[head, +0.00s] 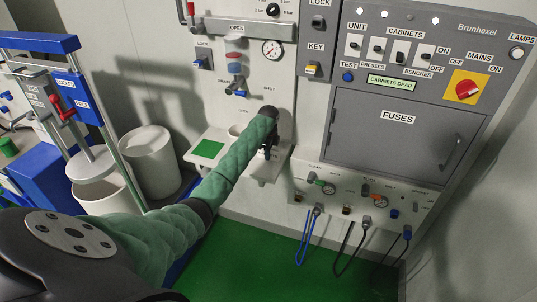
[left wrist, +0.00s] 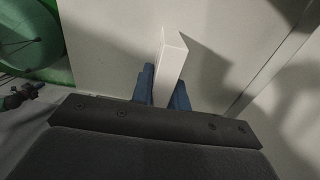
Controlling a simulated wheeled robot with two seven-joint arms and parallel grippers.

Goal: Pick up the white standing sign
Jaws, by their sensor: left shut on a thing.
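In the left wrist view, the white standing sign (left wrist: 171,58) shows as a plain white upright block between the blue fingers of my left gripper (left wrist: 165,88). The fingers are closed on its two sides. My right gripper is not in view.
A green square (head: 207,149) lies on the shelf's left part. A pressure gauge (head: 272,50) and valves are above. A grey fuse cabinet (head: 396,132) is at right, with hoses (head: 311,236) below it. White drums (head: 150,160) and a blue press (head: 50,158) stand left.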

